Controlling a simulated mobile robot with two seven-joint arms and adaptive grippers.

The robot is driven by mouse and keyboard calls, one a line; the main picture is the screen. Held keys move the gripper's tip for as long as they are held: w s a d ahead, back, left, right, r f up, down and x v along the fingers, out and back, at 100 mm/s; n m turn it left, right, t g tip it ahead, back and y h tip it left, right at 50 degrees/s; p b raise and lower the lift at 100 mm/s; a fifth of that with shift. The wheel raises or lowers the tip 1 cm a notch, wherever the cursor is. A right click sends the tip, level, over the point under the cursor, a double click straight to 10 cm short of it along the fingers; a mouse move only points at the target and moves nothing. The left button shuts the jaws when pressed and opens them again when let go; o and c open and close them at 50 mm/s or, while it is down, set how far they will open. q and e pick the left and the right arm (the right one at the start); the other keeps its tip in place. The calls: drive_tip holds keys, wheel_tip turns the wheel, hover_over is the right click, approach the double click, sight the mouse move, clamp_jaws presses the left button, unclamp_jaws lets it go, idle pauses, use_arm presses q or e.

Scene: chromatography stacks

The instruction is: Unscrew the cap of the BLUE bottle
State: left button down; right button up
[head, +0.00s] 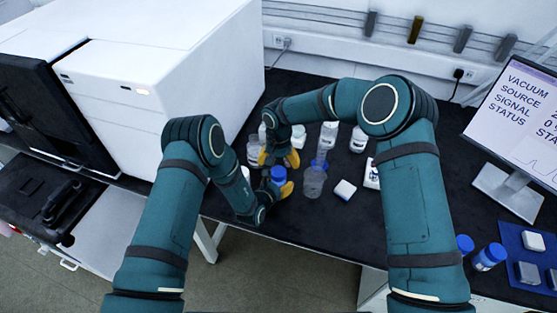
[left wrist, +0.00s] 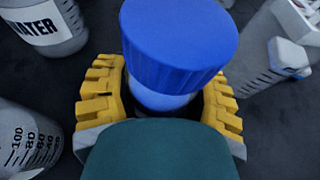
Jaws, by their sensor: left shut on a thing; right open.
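The blue bottle has a ribbed blue cap (left wrist: 178,45) on its pale body (left wrist: 158,98) in the left wrist view. In the head view the blue cap (head: 279,173) shows near the table's front edge. My left gripper (head: 277,186) is shut on the bottle, with a yellow finger on each side of the body below the cap. The cap sits on the bottle, and the lower body is hidden by the gripper. My right gripper (head: 278,159) is open just behind the blue cap in the head view, its yellow fingers apart. It does not show in the left wrist view.
Clear and white bottles crowd around the grippers, including a clear bottle (head: 314,182) to the right and a labelled bottle (head: 358,140). A white machine (head: 160,80) stands left. A monitor (head: 520,120) and blue-capped bottles (head: 490,257) are at right.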

sight(279, 171)
wheel_tip(279, 171, up, 2)
drive_tip(key=m, duration=0.5)
drive_tip(key=shift+r+m, duration=0.15)
drive_tip(key=shift+m, duration=0.65)
drive_tip(key=shift+f, duration=3.85)
drive_tip(key=shift+c, duration=0.3)
drive_tip(key=c, duration=1.2)
drive_tip(key=n, duration=0.5)
drive_tip(key=shift+n, duration=0.3)
drive_tip(key=n, duration=0.4)
drive_tip(key=shift+n, duration=0.3)
drive_tip(key=o, duration=1.3)
drive_tip(key=shift+c, duration=0.2)
